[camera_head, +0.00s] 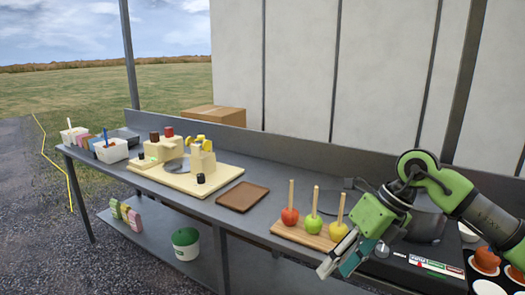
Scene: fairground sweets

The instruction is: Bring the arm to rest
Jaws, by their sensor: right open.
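My right gripper (342,257) hangs at the front edge of the grey metal table, just in front of a wooden board. It is open, and I see nothing between its fingers. My green and grey right arm comes in from the right edge of the head view. It passes over a dark appliance on the table. My left gripper is not in view.
A brown tray (242,196) and a cream machine (184,160) stand left. A dark appliance (425,222) is under my arm.

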